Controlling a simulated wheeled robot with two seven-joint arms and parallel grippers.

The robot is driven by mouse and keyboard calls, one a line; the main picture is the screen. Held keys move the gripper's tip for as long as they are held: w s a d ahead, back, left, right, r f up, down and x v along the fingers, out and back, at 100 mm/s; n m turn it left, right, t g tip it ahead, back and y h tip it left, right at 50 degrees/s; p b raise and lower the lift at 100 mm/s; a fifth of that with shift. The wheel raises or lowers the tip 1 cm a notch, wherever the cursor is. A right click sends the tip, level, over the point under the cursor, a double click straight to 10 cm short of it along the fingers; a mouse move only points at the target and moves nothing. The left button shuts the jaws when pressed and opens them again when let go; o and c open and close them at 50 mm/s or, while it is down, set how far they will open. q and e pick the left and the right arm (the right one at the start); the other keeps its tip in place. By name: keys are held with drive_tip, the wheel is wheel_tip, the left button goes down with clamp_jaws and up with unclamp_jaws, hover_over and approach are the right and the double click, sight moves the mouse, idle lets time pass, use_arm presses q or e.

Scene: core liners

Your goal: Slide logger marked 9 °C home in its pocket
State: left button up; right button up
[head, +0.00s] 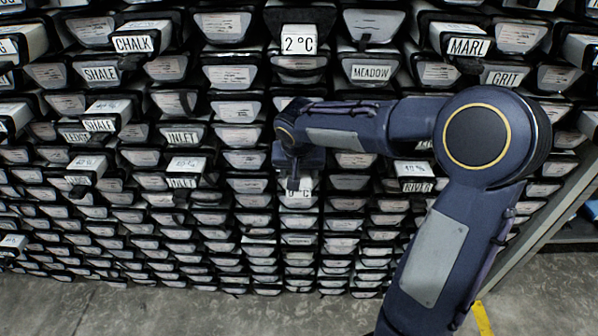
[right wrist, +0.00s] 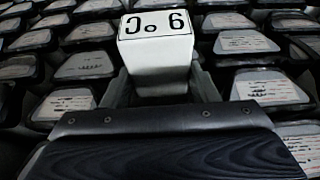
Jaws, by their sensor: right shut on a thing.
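The logger marked 9 °C (head: 304,195) is a white block in the middle of the rack in the head view, partly hidden by my right gripper (head: 293,183). In the right wrist view the logger (right wrist: 155,60) shows upside down, its label face toward the top. The fingers of my right gripper (right wrist: 160,88) lie along both its sides and are shut on it. The logger's far end is hidden, so I cannot tell how deep it sits in its pocket. My left gripper is not in view.
The rack is packed with dark trays holding pale labelled liners. Several white blocks stick out, among them 2 °C (head: 299,40), CHALK (head: 142,38) and MARL (head: 463,40). A grey rail (head: 545,215) edges the rack at right. Bare concrete floor (head: 548,290) lies below.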

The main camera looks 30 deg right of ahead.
drive_tip(key=shift+w+d, duration=0.5)
drive_tip(key=shift+w, duration=0.2)
drive_tip(key=o, duration=1.2)
drive_tip(key=shift+w, duration=0.1)
drive_tip(key=shift+r, duration=0.1)
drive_tip(key=shift+d, duration=0.15)
drive_tip(key=v, duration=0.4)
drive_tip(key=p+v, duration=0.1)
drive_tip(key=v, duration=0.2)
drive_tip(key=shift+a, duration=0.3)
drive_tip(key=shift+s+a+r, duration=0.2)
drive_tip(key=shift+r, duration=0.1)
drive_tip(key=shift+c, duration=0.6)
